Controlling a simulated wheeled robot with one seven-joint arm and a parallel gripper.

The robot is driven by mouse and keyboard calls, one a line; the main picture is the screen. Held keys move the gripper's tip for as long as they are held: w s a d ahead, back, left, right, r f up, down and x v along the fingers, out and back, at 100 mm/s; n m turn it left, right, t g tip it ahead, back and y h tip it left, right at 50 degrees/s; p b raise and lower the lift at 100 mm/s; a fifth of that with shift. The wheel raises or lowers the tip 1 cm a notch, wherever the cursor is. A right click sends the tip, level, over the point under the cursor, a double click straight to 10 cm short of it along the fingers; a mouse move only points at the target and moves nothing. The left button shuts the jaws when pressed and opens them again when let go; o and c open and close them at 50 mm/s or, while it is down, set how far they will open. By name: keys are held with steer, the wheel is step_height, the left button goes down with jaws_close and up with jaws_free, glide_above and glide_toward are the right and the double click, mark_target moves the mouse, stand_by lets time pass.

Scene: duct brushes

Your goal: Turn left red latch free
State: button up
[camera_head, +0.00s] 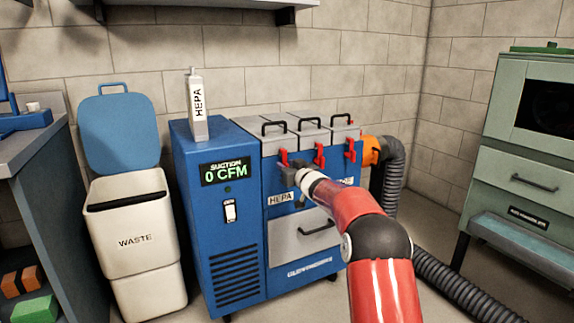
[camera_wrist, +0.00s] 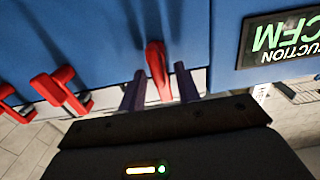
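The left red latch (camera_head: 284,157) is on the front of the blue suction unit, under the left grey lid. In the wrist view, which looks upside down, this latch (camera_wrist: 156,70) stands between the two fingers of my gripper (camera_wrist: 158,84). A narrow gap shows on each side of it, so the gripper is open around the latch. In the head view my gripper (camera_head: 288,171) is at the latch and partly covers its lower end. The middle latch (camera_head: 319,155) and right latch (camera_head: 351,149) are to its right.
The blue unit (camera_head: 218,255) reads 0 CFM; a white HEPA filter (camera_head: 197,105) stands on top. A waste bin (camera_head: 136,235) is at the left. An orange port (camera_head: 371,151) with a grey hose (camera_head: 393,180) is at the right, before a green cabinet (camera_head: 512,140).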

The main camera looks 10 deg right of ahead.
steer(key=shift+w+a, duration=0.1)
steer(key=shift+w, duration=0.2)
jaws_close()
